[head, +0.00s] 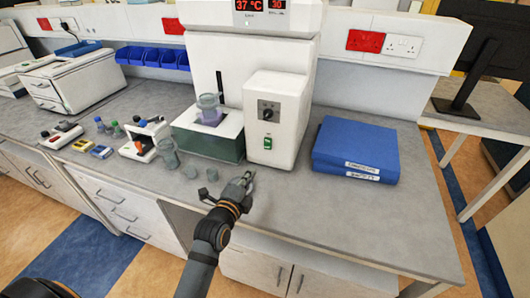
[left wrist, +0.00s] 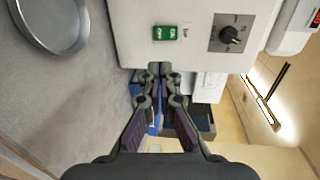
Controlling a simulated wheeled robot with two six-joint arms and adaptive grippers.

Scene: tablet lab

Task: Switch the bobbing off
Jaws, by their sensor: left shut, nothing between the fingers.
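A white control box (head: 285,105) stands at the right of the tester. On its front are a dark knob (head: 267,111) and, below it, a green rocker switch (head: 267,142). The left wrist view shows the green switch (left wrist: 165,33) and the knob (left wrist: 231,36) close up, turned sideways. My left gripper (head: 247,177) is shut and empty, low in front of the box and just below the switch. Its fingertips (left wrist: 159,70) appear apart from the switch. A clear vessel (head: 209,108) sits over the dark green bath (head: 207,143) to the left. My right gripper is not in view.
A blue binder (head: 355,150) lies right of the box. A round grey dish (left wrist: 54,24) shows in the wrist view. The bench front at right is clear.

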